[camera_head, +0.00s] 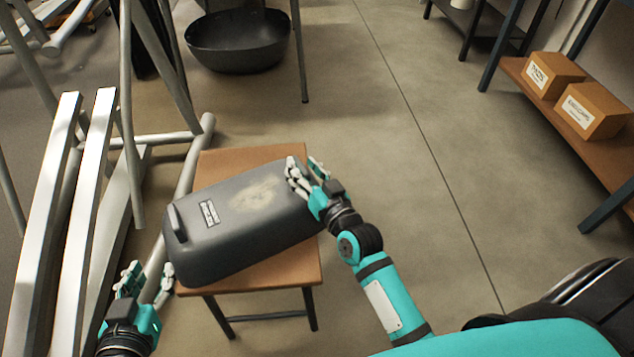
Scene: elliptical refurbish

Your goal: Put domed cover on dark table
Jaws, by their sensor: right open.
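The domed cover (245,218) is a dark grey, rounded casing with a small label, a pale worn patch and a handle at its left end. It lies on a small brown-topped table (290,275) with dark legs. My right gripper (305,172) is open at the cover's right end, with its fingers over the edge; whether they touch it is unclear. My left gripper (148,282) is open and empty, low and left of the cover, near the table's front left corner. No dark-topped table is clearly seen.
White beams (45,200) and grey tubes (187,185) stand close on the left. A large dark basin (238,42) is at the back. A shelf (600,138) with two cardboard boxes (592,110) is at the right. The floor (430,170) between is clear.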

